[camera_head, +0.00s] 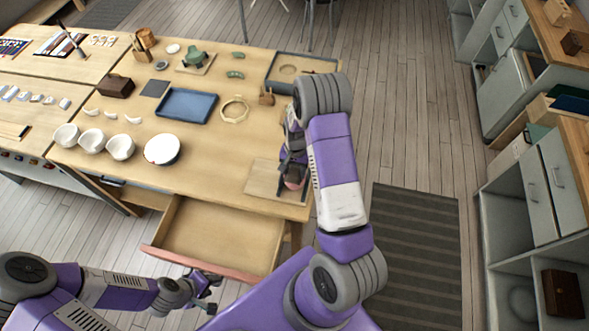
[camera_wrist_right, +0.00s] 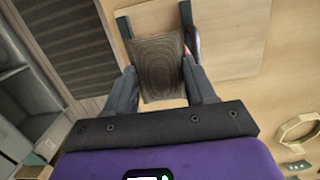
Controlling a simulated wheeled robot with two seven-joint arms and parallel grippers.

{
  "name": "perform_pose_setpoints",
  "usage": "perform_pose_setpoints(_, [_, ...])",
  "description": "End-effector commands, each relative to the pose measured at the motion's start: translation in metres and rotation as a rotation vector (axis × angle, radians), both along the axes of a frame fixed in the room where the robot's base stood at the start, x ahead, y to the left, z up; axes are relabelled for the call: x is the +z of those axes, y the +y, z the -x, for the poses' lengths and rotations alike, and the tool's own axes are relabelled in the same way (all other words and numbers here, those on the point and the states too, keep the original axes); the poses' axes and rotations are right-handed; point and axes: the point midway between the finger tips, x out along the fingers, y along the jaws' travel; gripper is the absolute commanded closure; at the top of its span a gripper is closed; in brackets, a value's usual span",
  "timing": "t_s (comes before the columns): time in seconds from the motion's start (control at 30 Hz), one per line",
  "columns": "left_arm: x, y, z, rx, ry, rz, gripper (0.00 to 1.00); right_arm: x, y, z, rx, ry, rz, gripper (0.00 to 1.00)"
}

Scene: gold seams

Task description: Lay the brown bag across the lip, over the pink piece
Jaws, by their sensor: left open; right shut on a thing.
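My right gripper (camera_wrist_right: 162,88) is shut on the brown bag (camera_wrist_right: 158,65), a dark, ribbed-looking piece that fills the space between its fingers. The bag is over or very near a pale wooden board (camera_wrist_right: 228,35) at the table's right front corner; I cannot tell whether it rests on anything. A sliver of pink (camera_wrist_right: 190,40) shows beside the bag, and pink (camera_head: 292,183) also shows below the gripper in the head view. The pink piece and the lip are mostly hidden. My left gripper (camera_head: 210,293) is open and empty, low in front of the table, beside the open drawer.
The drawer (camera_head: 215,235) stands open at the table front. White bowls (camera_head: 120,147), a blue tray (camera_head: 187,105), a pale ring (camera_head: 235,110) and a small wooden block (camera_head: 266,97) stand on the table. The tabletop left of the board (camera_head: 262,178) is clear.

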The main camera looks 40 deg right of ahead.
Motion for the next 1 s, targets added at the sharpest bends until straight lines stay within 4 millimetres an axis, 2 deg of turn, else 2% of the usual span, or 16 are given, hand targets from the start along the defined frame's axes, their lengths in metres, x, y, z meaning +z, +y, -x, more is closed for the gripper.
perform_pose_setpoints(0.3, [-0.0022,0.0,0.0001,0.0,0.0,0.0,0.57,-0.0023,-0.0001,-0.0004,0.0,-0.001,0.001,0.85])
perform_pose_setpoints(0.33, [-0.0022,0.0,0.0001,0.0,0.0,0.0,0.57,-0.0022,-0.0001,-0.0003,0.0,-0.001,0.001,0.44])
perform_pose_setpoints(0.5, [-0.0022,0.0,0.0,0.0,0.0,0.0,0.57,-0.0023,-0.0001,-0.0003,0.0,-0.001,0.001,0.18])
perform_pose_setpoints(0.73, [-0.0022,0.0,0.0,0.0,0.0,0.0,0.57,-0.0026,0.0,0.0002,0.0,0.0,0.0,0.14])
perform_pose_setpoints(0.83, [-0.0022,0.0,0.0,0.0,0.0,0.0,0.57,-0.0026,0.0,0.0002,0.0,0.0,0.0,0.0])
perform_pose_setpoints(1.0, [-0.0022,0.0,0.0,0.0,0.0,0.0,0.57,-0.0026,0.0,0.0002,0.0,0.0,0.0,0.0])
